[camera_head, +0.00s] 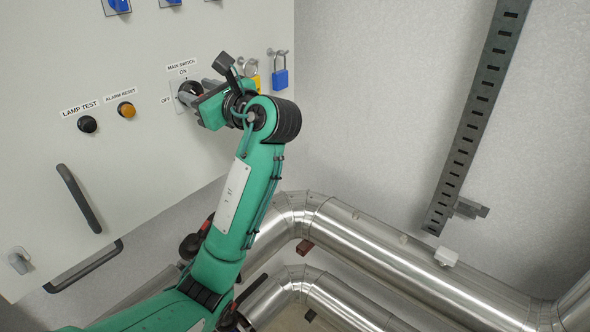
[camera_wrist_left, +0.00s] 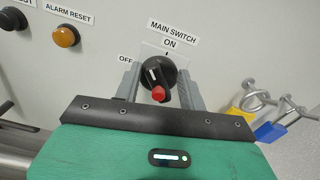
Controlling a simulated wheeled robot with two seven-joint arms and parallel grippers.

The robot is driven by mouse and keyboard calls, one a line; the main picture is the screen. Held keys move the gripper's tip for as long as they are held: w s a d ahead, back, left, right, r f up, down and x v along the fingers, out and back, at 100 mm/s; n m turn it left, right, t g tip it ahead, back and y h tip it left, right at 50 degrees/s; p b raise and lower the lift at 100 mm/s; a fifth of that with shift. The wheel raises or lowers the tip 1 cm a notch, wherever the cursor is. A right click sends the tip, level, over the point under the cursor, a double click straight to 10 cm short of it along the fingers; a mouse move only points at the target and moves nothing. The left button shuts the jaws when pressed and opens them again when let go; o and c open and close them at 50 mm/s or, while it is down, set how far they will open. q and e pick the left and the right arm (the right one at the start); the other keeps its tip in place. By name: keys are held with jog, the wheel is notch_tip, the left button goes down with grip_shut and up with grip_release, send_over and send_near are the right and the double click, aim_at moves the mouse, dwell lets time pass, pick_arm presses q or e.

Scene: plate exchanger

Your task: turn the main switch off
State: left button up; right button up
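The main switch (camera_wrist_left: 157,75) is a round black rotary knob with a white line and a red tip on its handle, on the light grey panel. Its white line points up and slightly left in the left wrist view, between the OFF label (camera_wrist_left: 125,59) and the ON label (camera_wrist_left: 169,42); its exact setting is hard to tell. My left gripper (camera_wrist_left: 158,90) is open, with one grey finger on each side of the knob and small gaps showing. In the head view the left gripper (camera_head: 193,94) partly hides the switch (camera_head: 188,90). My right gripper is not in view.
The orange alarm reset button (camera_head: 126,109) and black lamp test button (camera_head: 87,124) are left of the switch. A blue padlock (camera_head: 280,79) and a yellow one (camera_head: 254,82) hang to the right. Metal pipes (camera_head: 390,250) run below; a black handle (camera_head: 78,198) projects from the panel.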

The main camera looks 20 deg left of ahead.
pick_arm(q)
jog(key=shift+w+r+m, duration=0.1)
jog(key=shift+m, duration=0.5)
jog(key=shift+d+f+m, duration=0.2)
jog(key=shift+d+m, duration=0.05)
jog(key=shift+m, duration=0.15)
jog(key=b+v, duration=0.7)
jog(key=v, duration=0.7)
jog(key=w+d+f+m+t+h, duration=0.1)
jog(key=w+f+t+h, duration=0.1)
jog(key=w+f, duration=0.6)
jog(key=w+f+m+t+h, duration=0.1)
jog(key=w+f+t+h, duration=0.1)
jog(key=w+f, duration=0.7)
jog(key=shift+w+d+f+m+b, duration=0.3)
jog(key=shift+d+f+m, duration=0.1)
jog(key=shift+f, duration=3.5)
